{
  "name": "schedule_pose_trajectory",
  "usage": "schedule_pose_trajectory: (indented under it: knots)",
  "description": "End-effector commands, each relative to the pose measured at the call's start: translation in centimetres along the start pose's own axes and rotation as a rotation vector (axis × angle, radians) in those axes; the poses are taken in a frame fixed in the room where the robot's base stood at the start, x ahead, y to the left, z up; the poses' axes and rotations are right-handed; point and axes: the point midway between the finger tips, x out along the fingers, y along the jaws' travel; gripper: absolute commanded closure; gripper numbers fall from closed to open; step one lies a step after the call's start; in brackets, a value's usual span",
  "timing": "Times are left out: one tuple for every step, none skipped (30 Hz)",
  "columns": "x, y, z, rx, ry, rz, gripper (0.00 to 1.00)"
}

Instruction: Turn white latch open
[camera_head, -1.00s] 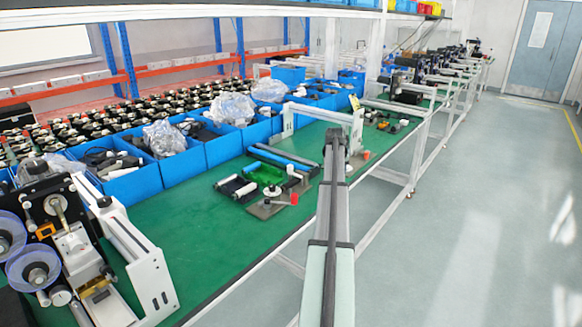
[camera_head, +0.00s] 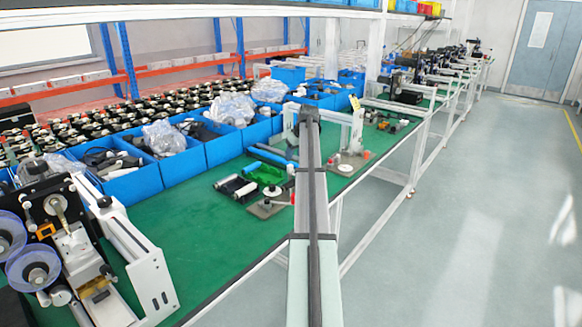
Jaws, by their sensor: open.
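I cannot pick out a white latch with certainty. A coder machine (camera_head: 75,250) with clear blue reels and white parts stands at the near left. My gripper's fingers do not show. My arm hides the right side of the small fixture.
Blue bins (camera_head: 133,180) with bagged parts line the back of the green bench (camera_head: 200,235). A white frame (camera_head: 357,133) stands over the bench beyond my arm. The bench between the coder and the trays is clear. The floor at right is open.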

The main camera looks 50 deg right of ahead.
Motion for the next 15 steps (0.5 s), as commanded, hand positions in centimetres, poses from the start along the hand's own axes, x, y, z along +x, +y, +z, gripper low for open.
schedule_pose_trajectory:
  knots:
    - [1.1,0.0,0.0,0.001,-0.001,0.0,0.46]
    - [1.6,0.0,0.0,0.001,-0.001,-0.001,0.46]
    - [2.3,0.0,0.0,0.001,-0.001,-0.001,0.46]
    - [2.7,0.0,0.0,0.001,-0.001,0.0,0.46]
    - [3.2,0.1,0.0,0.001,-0.001,0.0,0.46]
    - [3.8,0.1,0.0,0.001,0.0,0.001,0.46]
    - [4.3,0.1,0.0,0.002,-0.001,0.0,0.46]
    - [4.7,0.0,0.1,0.002,-0.001,0.0,0.46]
    - [5.1,0.1,0.0,0.002,-0.001,0.001,0.46]
    - [5.5,0.1,0.0,0.002,0.0,0.001,0.46]
    - [5.8,0.1,0.0,0.002,0.0,0.001,0.46]
    - [6.1,0.1,0.0,0.002,0.001,0.002,0.46]
    - [6.4,0.1,0.0,0.002,0.001,0.002,0.46]
    - [6.6,0.0,0.0,0.002,0.001,0.002,0.46]
    - [6.8,0.0,0.0,0.002,0.001,0.002,0.46]
